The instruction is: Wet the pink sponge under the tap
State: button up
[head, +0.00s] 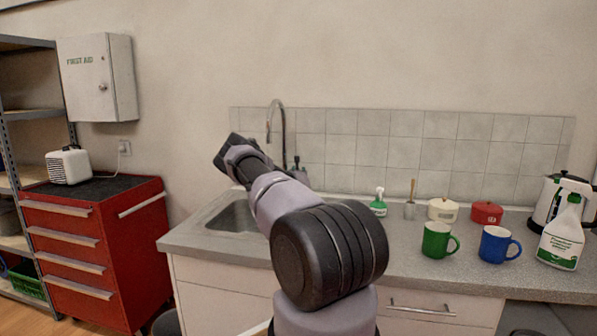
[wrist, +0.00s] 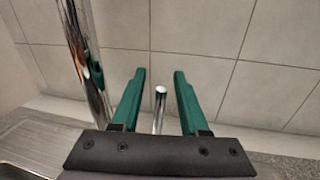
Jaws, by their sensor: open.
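The tap (head: 283,125) has a tall curved chrome neck and stands at the back of the sink (head: 234,217). In the wrist view its chrome column (wrist: 82,50) rises on the left, outside my fingers. My gripper (wrist: 160,75) is open, with two green fingers apart. A short chrome rod (wrist: 160,97), which looks like the tap's lever, shows between them; I cannot tell whether it touches a finger. In the head view my arm reaches over the sink to the tap, and its wrist hides part of it. I see no pink sponge in either view; the sink floor is partly hidden.
A red drawer cabinet (head: 100,250) stands left. The tiled wall (wrist: 220,40) is close behind the tap.

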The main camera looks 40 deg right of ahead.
grip_shut()
dwell(1.3)
